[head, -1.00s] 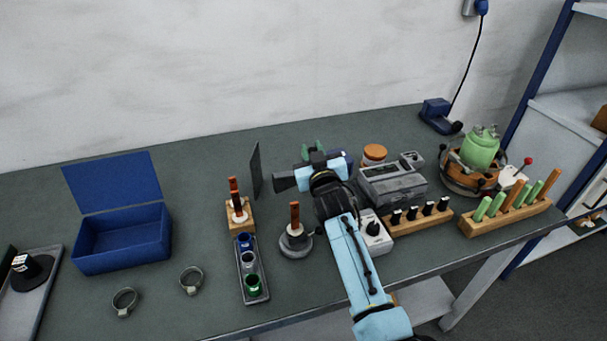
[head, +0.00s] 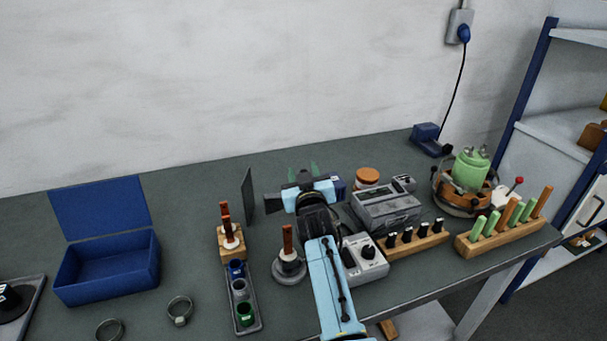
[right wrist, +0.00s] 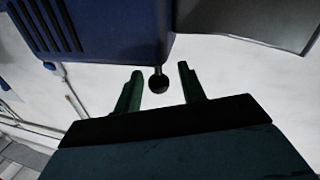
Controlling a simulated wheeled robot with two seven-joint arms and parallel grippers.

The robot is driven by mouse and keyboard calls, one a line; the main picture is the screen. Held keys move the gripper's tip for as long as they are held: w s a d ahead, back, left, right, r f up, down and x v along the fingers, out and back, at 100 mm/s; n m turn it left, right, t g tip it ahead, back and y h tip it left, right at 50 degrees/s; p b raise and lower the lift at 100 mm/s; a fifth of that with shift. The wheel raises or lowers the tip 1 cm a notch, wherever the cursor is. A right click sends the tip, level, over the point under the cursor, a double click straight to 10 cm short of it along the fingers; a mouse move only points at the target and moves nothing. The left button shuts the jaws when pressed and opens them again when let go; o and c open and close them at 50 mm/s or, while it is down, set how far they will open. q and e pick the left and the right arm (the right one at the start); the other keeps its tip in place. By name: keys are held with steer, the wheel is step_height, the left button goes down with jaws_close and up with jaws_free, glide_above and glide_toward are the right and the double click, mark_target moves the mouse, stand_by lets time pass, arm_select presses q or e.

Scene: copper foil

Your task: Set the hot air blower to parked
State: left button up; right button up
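The hot air blower appears to be the blue housing (head: 338,187) mostly hidden behind my right gripper (head: 303,172) in the head view. In the right wrist view a blue housing with dark vent slots (right wrist: 105,28) fills the upper left. A thin lever with a dark round knob (right wrist: 158,83) hangs from it. My right gripper (right wrist: 159,70) is open, with its green fingers on either side of the knob. Gaps show between the knob and both fingers in this view; depth is hard to judge. My left gripper is not in view.
A dark upright panel (head: 247,196) stands left of the right gripper. A grey device (head: 386,208), a control box with a knob (head: 363,261) and a wooden rack (head: 413,243) stand to the right. A peg stand (head: 289,266) and cup tray (head: 255,308) are close on the left.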

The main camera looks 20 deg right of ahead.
step_height(320, 180, up, 10)
steer(key=shift+r+p, duration=0.1)
steer(key=shift+p, duration=0.75)
